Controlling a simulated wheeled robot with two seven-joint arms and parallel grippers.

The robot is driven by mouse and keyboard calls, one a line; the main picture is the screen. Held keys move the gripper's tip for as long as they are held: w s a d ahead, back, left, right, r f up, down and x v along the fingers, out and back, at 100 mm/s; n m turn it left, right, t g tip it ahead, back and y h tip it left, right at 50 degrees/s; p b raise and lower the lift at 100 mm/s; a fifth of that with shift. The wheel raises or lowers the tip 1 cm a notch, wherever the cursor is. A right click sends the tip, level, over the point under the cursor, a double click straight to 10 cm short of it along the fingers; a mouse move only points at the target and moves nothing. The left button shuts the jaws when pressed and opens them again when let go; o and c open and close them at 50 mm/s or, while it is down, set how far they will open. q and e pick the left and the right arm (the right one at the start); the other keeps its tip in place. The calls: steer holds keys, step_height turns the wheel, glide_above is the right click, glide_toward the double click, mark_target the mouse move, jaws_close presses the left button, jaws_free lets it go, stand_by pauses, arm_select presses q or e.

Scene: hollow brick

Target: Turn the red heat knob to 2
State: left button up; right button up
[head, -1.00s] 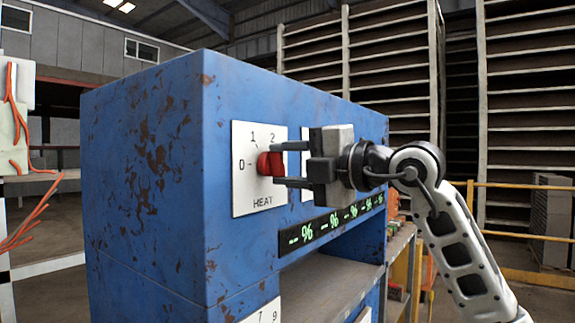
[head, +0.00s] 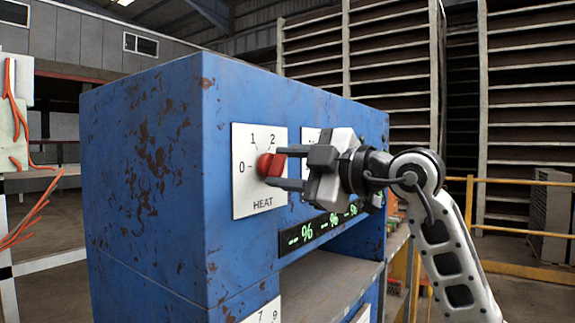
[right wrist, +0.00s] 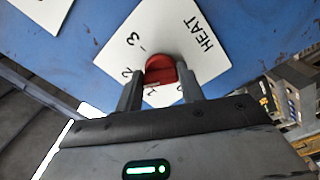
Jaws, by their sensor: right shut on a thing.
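The red heat knob (head: 268,165) sits on a white plate (head: 242,198) marked HEAT, with 0, 1 and 2 visible in the head view. My right gripper (head: 275,168) is shut on the knob, one finger above and one below it, with the palm tilted. In the right wrist view, the knob (right wrist: 160,72) lies between the two fingers (right wrist: 160,88), and the plate (right wrist: 180,35) shows 2, 3 and HEAT. The exact mark the knob points to is hard to read. My left gripper is not in view.
The plate is on a rusty blue cabinet (head: 145,180). A green percent display (head: 310,235) and a shelf (head: 330,285) lie below. A second white plate is partly hidden behind my right gripper. Yellow rails (head: 520,184) and tall racks stand at the right.

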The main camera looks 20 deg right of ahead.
stand_by(0.4)
steer(key=o, duration=1)
steer(key=b+v, duration=0.3)
steer(key=v, duration=1.3)
steer(key=shift+b, duration=0.3)
